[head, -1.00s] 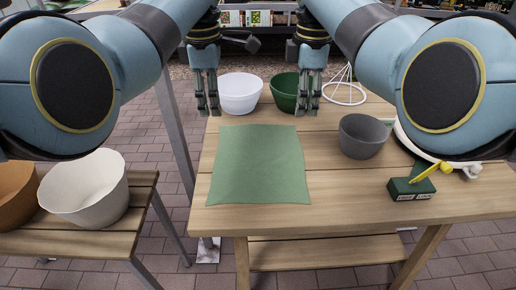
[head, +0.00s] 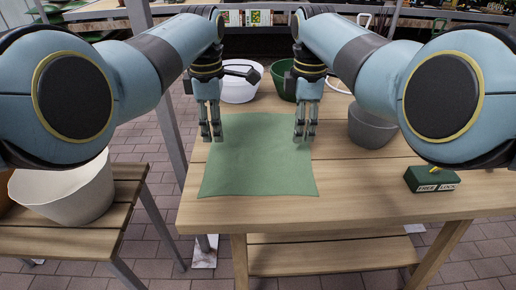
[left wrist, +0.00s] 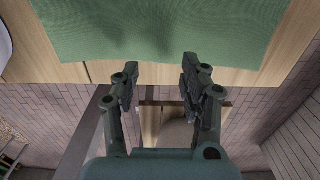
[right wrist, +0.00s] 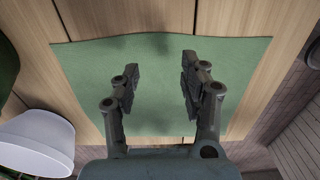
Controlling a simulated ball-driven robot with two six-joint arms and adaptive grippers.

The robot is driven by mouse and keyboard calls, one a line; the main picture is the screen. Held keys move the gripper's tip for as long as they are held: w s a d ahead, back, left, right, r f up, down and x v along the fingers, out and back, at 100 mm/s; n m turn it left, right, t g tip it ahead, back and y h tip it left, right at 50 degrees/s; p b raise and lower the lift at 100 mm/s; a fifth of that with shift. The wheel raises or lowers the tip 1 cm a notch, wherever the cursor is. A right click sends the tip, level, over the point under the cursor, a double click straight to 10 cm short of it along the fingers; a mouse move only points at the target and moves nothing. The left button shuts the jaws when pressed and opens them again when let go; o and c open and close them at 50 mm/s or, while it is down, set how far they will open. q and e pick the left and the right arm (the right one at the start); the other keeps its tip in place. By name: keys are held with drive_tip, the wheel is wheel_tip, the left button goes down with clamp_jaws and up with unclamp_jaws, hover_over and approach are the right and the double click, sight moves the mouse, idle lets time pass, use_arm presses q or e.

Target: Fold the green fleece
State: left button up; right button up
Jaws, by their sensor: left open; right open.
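The green fleece (head: 258,160) lies flat and spread out on the wooden table, roughly square. It also shows in the left wrist view (left wrist: 160,30) and the right wrist view (right wrist: 150,95). My left gripper (head: 212,138) is open and empty at the fleece's far left corner, pointing down; in the left wrist view its fingers (left wrist: 158,75) are apart near the fleece's edge. My right gripper (head: 305,138) is open and empty at the far right corner; in the right wrist view its fingers (right wrist: 158,75) appear over the fleece. Whether the fingertips touch the cloth I cannot tell.
A white bowl (head: 240,90) and a dark green bowl (head: 283,86) stand behind the grippers. A grey bowl (head: 371,128) and a green block (head: 430,181) reading FREE and LOCK are at the right. A large white pot (head: 65,195) stands on the left bench.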

sight(216, 149)
use_arm(q)
drive_tip(key=shift+f, duration=2)
use_arm(e)
drive_tip(key=shift+f, duration=2)
use_arm(q)
drive_tip(key=shift+f, duration=0.1)
use_arm(e)
drive_tip(key=shift+f, duration=0.1)
use_arm(q)
drive_tip(key=shift+s+f, duration=0.15)
drive_tip(key=shift+s, duration=0.05)
clamp_jaws()
use_arm(e)
drive_tip(key=shift+s+f, duration=0.1)
drive_tip(key=shift+s, duration=0.05)
clamp_jaws()
use_arm(q)
drive_tip(key=shift+s+f, duration=0.1)
use_arm(e)
drive_tip(key=shift+s+f, duration=0.1)
